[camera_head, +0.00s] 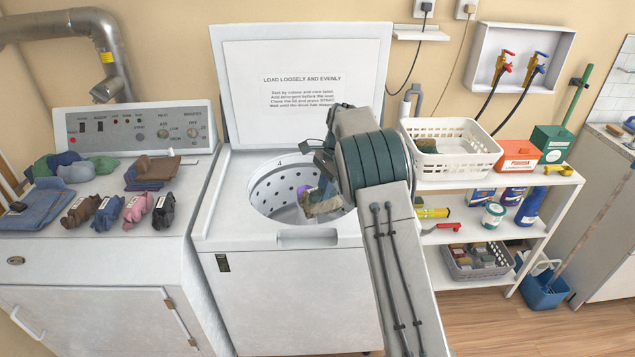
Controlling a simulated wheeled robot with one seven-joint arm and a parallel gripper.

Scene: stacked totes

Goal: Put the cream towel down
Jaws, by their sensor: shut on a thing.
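My gripper (323,172) is at the open mouth of the top-loading washer, coming in from the right. It appears shut on the cream towel (322,207), a crumpled beige cloth that hangs just below it, inside the drum opening. My arm hides part of the gripper and the drum's right side. I cannot tell whether the towel touches the drum. The washer drum (273,195) is pale metal with holes. A small purple thing (303,190) shows behind the towel.
The raised washer lid (300,95) stands behind the drum. At left, a machine top (100,215) holds folded cloths and several rolled socks. At right, a white shelf (490,182) carries a white basket (452,165), an orange box (519,155) and bottles.

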